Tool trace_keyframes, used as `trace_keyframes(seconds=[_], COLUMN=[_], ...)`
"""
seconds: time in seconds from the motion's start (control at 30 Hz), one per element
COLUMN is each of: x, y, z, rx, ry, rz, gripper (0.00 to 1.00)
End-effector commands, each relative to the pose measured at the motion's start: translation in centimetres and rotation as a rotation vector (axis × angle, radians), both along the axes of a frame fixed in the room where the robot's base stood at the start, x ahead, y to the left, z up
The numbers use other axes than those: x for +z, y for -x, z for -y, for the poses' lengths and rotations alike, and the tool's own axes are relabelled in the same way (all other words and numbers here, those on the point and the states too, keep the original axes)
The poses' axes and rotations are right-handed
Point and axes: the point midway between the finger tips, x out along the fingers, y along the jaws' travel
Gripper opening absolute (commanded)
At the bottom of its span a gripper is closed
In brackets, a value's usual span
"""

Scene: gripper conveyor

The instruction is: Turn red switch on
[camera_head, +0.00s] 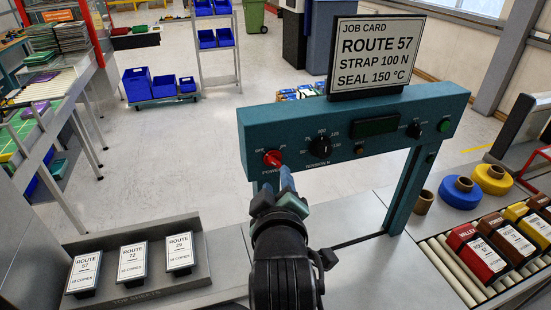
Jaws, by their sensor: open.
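The red switch (272,158) is a rotary knob at the left end of a teal control panel (350,165), with "POWER" printed below it and off and on marks above. Its handle looks tilted; I cannot tell its exact setting. My gripper (287,178) is just below and to the right of the red switch, pointing up at the panel. Its jaws are open and nothing shows between them. I cannot tell whether a fingertip touches the knob.
A black tension knob (320,145), a smaller black knob (414,130) and a green button (444,126) share the panel. A job card (373,55) stands on top. A tray of route cards (205,275) lies left; rollers with boxes (480,255) lie right.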

Motion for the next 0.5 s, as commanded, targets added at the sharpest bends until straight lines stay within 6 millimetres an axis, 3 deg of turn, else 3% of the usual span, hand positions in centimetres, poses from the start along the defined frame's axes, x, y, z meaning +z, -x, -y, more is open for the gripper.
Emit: trace_keyframes(seconds=[0.3, 0.5], x=[-1.1, -1.7], y=[-4.8, -6.8], z=[-0.2, -0.2], rx=[0.0, 0.0], ry=[0.001, 0.001], rz=[-0.001, 0.0], gripper=[0.44, 0.44])
